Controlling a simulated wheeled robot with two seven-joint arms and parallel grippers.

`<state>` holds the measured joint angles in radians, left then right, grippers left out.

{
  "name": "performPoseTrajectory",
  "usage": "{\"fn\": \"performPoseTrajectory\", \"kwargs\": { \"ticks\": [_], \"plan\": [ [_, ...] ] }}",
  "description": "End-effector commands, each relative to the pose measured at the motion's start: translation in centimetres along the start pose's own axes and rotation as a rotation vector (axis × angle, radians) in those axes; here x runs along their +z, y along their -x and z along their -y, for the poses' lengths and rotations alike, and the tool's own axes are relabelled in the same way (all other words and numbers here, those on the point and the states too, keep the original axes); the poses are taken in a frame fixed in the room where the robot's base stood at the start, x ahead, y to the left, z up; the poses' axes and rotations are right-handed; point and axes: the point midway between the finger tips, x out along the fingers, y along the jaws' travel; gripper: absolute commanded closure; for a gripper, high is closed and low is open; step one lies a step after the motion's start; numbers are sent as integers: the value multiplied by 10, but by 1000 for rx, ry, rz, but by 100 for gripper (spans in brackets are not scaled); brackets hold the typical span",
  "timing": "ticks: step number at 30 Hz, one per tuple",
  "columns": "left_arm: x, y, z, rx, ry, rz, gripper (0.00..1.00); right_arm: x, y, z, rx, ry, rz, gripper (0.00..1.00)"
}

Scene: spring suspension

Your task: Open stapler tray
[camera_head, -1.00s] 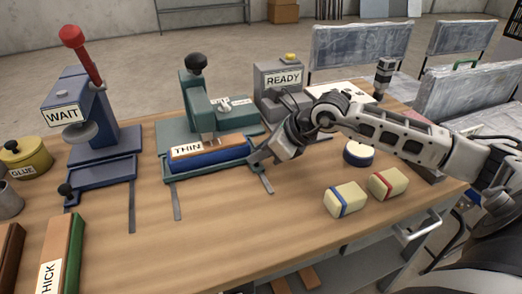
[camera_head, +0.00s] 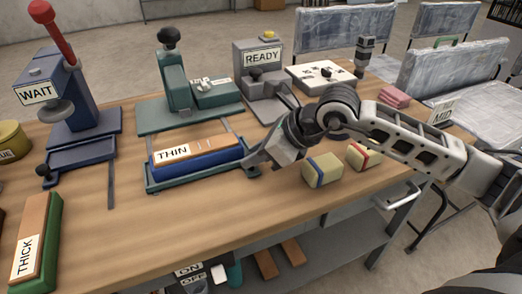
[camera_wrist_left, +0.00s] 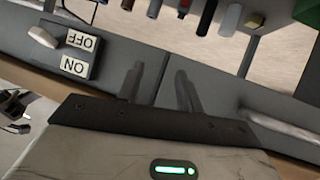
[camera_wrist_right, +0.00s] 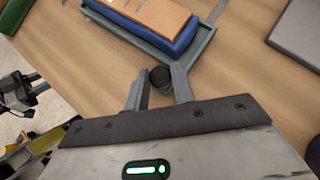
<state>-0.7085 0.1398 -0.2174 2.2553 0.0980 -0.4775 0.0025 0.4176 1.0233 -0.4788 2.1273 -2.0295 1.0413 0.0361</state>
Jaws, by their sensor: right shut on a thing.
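The teal stapler (camera_head: 176,80) stands at the back middle of the bench beneath its black-knobbed lever. Its tray (camera_head: 194,182) is out in front of the stapler on grey rails. A blue block (camera_head: 205,160) topped by a brown strip labelled THIN (camera_head: 195,147) lies in the tray. My right gripper (camera_head: 254,170) is at the tray's front right corner. In the right wrist view its fingers (camera_wrist_right: 158,88) are shut on the dark tray knob (camera_wrist_right: 160,77). My left gripper shows only in the left wrist view, fingers (camera_wrist_left: 158,88) apart with nothing between them.
A blue press labelled WAIT (camera_head: 72,105) stands left and a grey unit labelled READY (camera_head: 262,75) stands behind right. Two cream blocks (camera_head: 322,170) lie close by my right gripper. An ON/OFF switch panel (camera_wrist_left: 75,52) is near my left gripper.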

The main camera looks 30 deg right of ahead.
Motion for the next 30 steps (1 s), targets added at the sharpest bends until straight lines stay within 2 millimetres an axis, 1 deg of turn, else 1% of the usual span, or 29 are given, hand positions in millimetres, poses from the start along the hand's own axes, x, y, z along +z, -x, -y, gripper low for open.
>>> {"fn": "performPoseTrajectory", "kwargs": {
  "ticks": [1, 3, 11, 14, 17, 24, 27, 30],
  "plan": [
    [1, 0, 0, 0, 0, 2, 64, -1, 0, -1, 2, 1, -2, 73],
    [2, 0, 0, 0, 1, 4, 64, -1, 0, -1, 2, 0, -1, 54],
    [6, 0, 0, 0, 2, 13, 64, -1, 1, 0, 1, -1, 0, 54],
    [7, -1, 0, 0, 2, 15, 64, -2, 5, 0, -1, -1, 0, 54],
    [8, -1, 0, 0, 2, 16, 64, -2, 16, 1, -2, 0, -1, 54],
    [11, -3, 1, 0, 0, 13, 64, -5, 63, 1, -6, 1, -7, 54],
    [10, -3, 1, 0, -1, 6, 64, -4, 80, 0, -4, 3, -8, 54],
    [12, -5, 1, 1, -4, -3, 64, -6, 87, 2, -3, 3, -7, 54]
  ]
}}
